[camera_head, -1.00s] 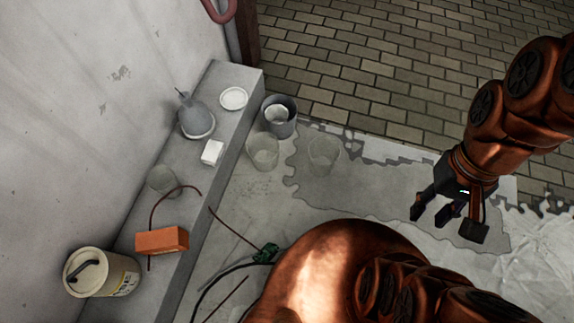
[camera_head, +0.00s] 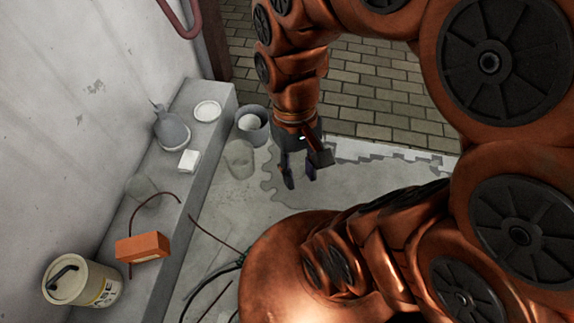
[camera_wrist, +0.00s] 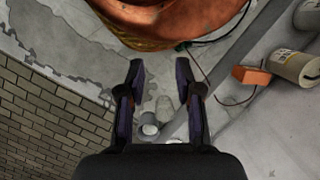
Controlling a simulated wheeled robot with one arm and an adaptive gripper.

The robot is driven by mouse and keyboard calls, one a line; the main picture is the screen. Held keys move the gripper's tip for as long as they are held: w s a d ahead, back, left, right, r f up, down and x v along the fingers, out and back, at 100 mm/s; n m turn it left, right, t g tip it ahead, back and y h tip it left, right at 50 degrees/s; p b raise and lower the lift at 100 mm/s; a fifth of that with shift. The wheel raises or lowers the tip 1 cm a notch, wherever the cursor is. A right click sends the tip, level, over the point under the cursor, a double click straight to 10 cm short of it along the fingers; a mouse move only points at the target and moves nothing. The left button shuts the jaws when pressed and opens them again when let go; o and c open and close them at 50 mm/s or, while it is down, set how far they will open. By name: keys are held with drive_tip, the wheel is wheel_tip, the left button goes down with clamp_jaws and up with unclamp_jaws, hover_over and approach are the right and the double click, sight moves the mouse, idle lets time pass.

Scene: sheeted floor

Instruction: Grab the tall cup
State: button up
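A clear, see-through cup (camera_head: 239,158) stands upright on the floor beside the ledge; it also shows, faintly, between my fingers in the wrist view (camera_wrist: 164,106). A grey pot (camera_head: 254,124) with a pale round thing inside stands just behind it. Another clear cup (camera_head: 140,187) sits on the ledge. I cannot tell which cup is the tall one. A second floor cup, seen earlier, is hidden or lost behind my gripper. My gripper (camera_head: 299,180) hangs fingers down, right of the visible floor cup and apart from it. Its fingers (camera_wrist: 159,66) are spread and empty.
The ledge (camera_head: 160,237) along the left wall holds a grey funnel-like vessel (camera_head: 172,133), a white dish (camera_head: 207,111), a white block (camera_head: 189,160), an orange brick (camera_head: 143,247) and a cream canister (camera_head: 80,281). Cables lie on the floor. Bare sheeted floor (camera_head: 350,185) is clear to the right.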

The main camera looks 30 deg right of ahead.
drive_tip(key=w+d+f+m+t+y+b, duration=0.1)
drive_tip(key=w+d+f+m+y+b, duration=0.2)
drive_tip(key=w+f, duration=0.5)
drive_tip(key=w+d+f+m+y+b, duration=0.1)
drive_tip(key=w+f+m+y+b, duration=0.3)
drive_tip(key=w+f, duration=0.5)
drive_tip(key=w+d+f+m+t+y+b, duration=0.1)
drive_tip(key=w+d+f+m+y+b, duration=0.1)
drive_tip(key=w+f+m+b, duration=0.45)
drive_tip(key=m+t+y+b, duration=0.2)
drive_tip(key=m+t+b, duration=0.6)
drive_tip(key=m+b, duration=0.1)
approach(291, 164)
drive_tip(key=shift+w+a+f, duration=0.6)
drive_tip(key=shift+w+a, duration=0.2)
drive_tip(key=shift+w, duration=0.05)
drive_tip(key=b+x, duration=0.1)
drive_tip(key=x, duration=0.1)
drive_tip(key=b+x, duration=0.1)
drive_tip(key=shift+a+f, duration=0.3)
drive_tip(key=shift+f, duration=0.15)
drive_tip(key=shift+w+a+f+b, duration=0.1)
drive_tip(key=shift+w+a+b, duration=0.25)
drive_tip(key=shift+a, duration=0.2)
drive_tip(key=shift+s, duration=0.1)
drive_tip(key=shift+c, duration=0.2)
